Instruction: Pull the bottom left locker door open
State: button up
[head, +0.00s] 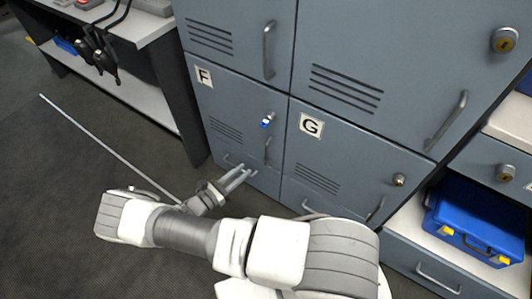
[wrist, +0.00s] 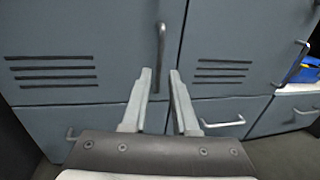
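The bottom left locker door (head: 232,122), labelled F, looks shut. It is grey-blue with vent slots and also fills the left of the wrist view (wrist: 80,45). Its vertical bar handle (head: 267,150) is near its right edge, below a key with a blue tag (head: 267,121). In the wrist view the handle (wrist: 161,45) stands upright, just beyond and between my fingertips in the picture. My gripper (head: 247,172) is open and empty, low in front of door F. Its two fingers (wrist: 160,72) point toward the locker and look apart from the handle.
Door G (head: 335,155), also shut, adjoins on the right, with its own handle (head: 375,209). Drawers with bar handles (wrist: 222,122) lie below the doors. A bench (head: 150,95) stands left. A blue case (head: 478,220) sits on a right-hand shelf. The floor at left is mostly clear.

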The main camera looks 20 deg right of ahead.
jog(key=b, duration=0.2)
send_over(266, 165)
jog(key=shift+w+d, duration=0.1)
jog(key=shift+w, duration=0.2)
jog(key=shift+c, duration=0.2)
grip_shut()
dwell(1.1)
